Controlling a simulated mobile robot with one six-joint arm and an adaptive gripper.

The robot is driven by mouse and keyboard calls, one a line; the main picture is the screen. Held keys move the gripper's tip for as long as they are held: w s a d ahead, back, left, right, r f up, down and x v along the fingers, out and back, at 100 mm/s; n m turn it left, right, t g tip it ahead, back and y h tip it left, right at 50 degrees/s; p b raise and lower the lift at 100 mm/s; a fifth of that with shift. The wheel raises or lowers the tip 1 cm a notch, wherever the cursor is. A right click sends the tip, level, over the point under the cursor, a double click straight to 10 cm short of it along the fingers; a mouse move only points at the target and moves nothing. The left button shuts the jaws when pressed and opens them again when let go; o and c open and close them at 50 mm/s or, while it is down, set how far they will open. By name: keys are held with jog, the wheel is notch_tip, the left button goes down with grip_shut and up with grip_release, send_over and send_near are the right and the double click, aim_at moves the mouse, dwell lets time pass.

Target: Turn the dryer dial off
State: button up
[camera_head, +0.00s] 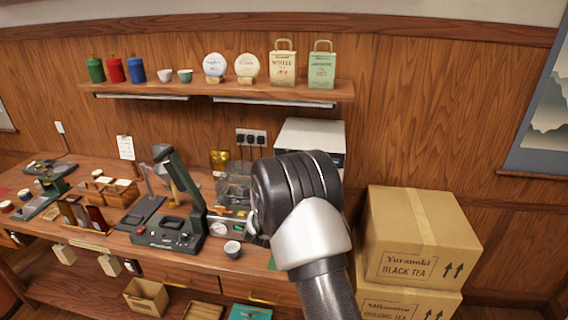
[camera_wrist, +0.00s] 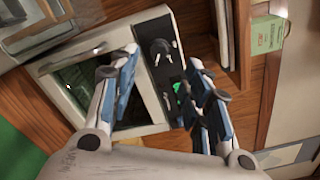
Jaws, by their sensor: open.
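The dryer is a cream box with a dark glass door. In the head view only its pale top (camera_head: 312,132) and part of its side show behind my arm. In the wrist view its door frame (camera_wrist: 60,68) is on the left, and a black control panel (camera_wrist: 150,25) runs down its right side. A dark dial (camera_wrist: 160,50) with pale marks sits on this panel, above a small green light (camera_wrist: 176,87). My gripper (camera_wrist: 163,72) is open and empty. Its blue-grey fingers stand either side of the panel, and the dial shows between and beyond the tips. Contact cannot be told.
A wooden shelf (camera_head: 210,88) with canisters, cups and bags hangs above. A green press machine (camera_head: 170,232) and a small cup (camera_head: 232,249) stand on the counter, left of my arm. Stacked cardboard boxes (camera_head: 415,235) stand close on the right.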

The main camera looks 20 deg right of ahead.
jog(key=x, duration=0.7)
jog(key=shift+w+d, duration=0.2)
jog(key=shift+w, duration=0.15)
grip_shut()
